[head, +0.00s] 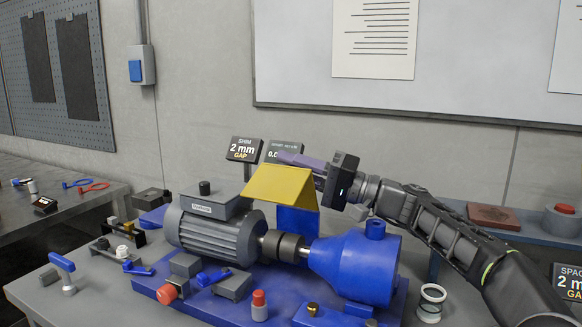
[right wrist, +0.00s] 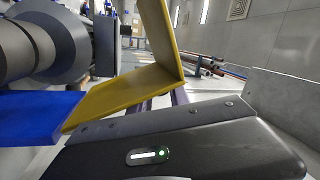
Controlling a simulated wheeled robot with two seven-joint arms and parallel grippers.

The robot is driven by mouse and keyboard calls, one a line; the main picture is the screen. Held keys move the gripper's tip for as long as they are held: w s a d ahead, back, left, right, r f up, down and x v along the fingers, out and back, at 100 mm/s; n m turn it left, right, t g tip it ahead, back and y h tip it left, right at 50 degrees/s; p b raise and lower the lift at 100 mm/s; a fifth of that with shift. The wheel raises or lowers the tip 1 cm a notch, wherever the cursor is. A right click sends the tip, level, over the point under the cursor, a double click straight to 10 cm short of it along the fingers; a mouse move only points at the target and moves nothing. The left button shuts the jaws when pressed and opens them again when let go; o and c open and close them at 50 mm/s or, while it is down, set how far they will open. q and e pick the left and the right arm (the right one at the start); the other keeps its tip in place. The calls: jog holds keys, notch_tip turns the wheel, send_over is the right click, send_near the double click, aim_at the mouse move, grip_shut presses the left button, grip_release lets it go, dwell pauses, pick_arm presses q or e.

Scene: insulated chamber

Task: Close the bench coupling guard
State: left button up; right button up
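The yellow coupling guard (head: 280,186) stands raised on a blue support behind the shaft coupling (head: 284,245). The coupling is uncovered between the grey motor (head: 212,232) and the blue pump housing (head: 355,265). My right gripper (head: 300,160) is at the back of the guard, near its upper right edge, with purple fingers pointing left. In the right wrist view the angled yellow guard (right wrist: 118,95) is close in front of the gripper and partly hides the fingers. I cannot tell whether they touch it or how far apart they are. My left gripper is not in view.
A blue base plate (head: 210,303) carries the motor and pump. Small signs (head: 243,149) stand behind the guard. A red and white knob (head: 259,304) and a clear ring-like jar (head: 431,302) are at the front. A side bench (head: 60,225) with tools is at left.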

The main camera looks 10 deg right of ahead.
jog(key=o, duration=0.4)
jog(key=b+v, duration=0.1)
jog(key=v, duration=0.6)
jog(key=shift+d, duration=0.35)
jog(key=shift+s+f, duration=0.1)
jog(key=shift+s, duration=0.05)
